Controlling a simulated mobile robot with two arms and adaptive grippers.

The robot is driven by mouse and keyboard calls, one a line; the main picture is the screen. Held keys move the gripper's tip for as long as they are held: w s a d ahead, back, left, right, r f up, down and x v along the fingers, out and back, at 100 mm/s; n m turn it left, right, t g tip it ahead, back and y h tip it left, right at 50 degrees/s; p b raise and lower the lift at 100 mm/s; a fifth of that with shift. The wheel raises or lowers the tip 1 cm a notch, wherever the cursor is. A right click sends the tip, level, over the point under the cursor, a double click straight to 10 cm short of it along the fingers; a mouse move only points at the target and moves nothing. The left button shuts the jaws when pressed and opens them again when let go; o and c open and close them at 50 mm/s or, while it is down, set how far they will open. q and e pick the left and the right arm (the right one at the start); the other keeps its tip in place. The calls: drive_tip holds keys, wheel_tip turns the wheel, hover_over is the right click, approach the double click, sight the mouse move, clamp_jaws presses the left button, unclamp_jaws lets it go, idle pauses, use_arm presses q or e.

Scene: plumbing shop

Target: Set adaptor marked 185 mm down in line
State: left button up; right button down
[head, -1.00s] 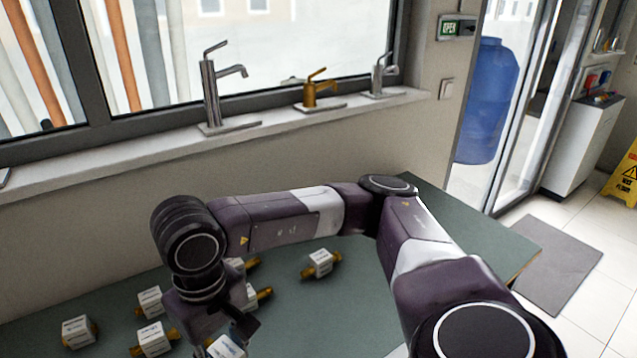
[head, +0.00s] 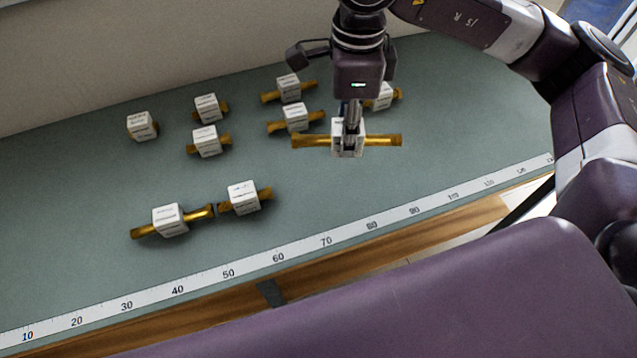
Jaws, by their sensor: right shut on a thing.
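My right gripper (head: 350,132) is shut on a brass adaptor (head: 385,140) with a white label block. It holds the adaptor roughly level, apparently above the green bench; the marking on its label is too small to read. Two brass adaptors with white blocks, the left one (head: 170,220) and the right one (head: 243,196), lie nearly end to end in a row near the front ruler. A small gap or touching ends between them cannot be told. My left gripper is not in view.
Several other adaptors lie behind, among them a left one (head: 142,126), a middle one (head: 207,141) and one beside my gripper (head: 295,118). A white ruler strip (head: 325,241) runs along the front edge. The green bench top (head: 400,185) is clear right of the row.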

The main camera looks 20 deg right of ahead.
drive_tip(key=m, duration=0.5)
drive_tip(key=w+a+r+m+b, duration=0.1)
drive_tip(key=m, duration=0.1)
drive_tip(key=shift+w, duration=0.1)
drive_tip(key=m, duration=0.4)
drive_tip(key=shift+w+a+r+m+b, duration=0.2)
drive_tip(key=shift+w+m+b, duration=0.15)
drive_tip(key=shift+m, duration=0.05)
drive_tip(key=m, duration=0.4)
drive_tip(key=shift+w+a+r+m+b, duration=0.25)
drive_tip(key=shift+r+m+b, duration=0.05)
drive_tip(key=shift+r+b, duration=0.05)
drive_tip(key=f+m, duration=0.4)
drive_tip(key=m, duration=0.1)
drive_tip(key=w+a+f+m, duration=0.1)
drive_tip(key=f+m, duration=0.3)
drive_tip(key=m, duration=0.1)
drive_tip(key=f+m+b, duration=0.1)
drive_tip(key=f+m, duration=0.4)
drive_tip(key=shift+w+a+f+m, duration=0.1)
drive_tip(key=shift+w+a+m, duration=0.1)
drive_tip(key=shift+a+m, duration=0.2)
wheel_tip(320, 180, down, 4)
drive_tip(key=shift+f, duration=0.25)
drive_tip(key=c, duration=1.5)
unclamp_jaws()
drive_tip(key=shift+o, duration=0.2)
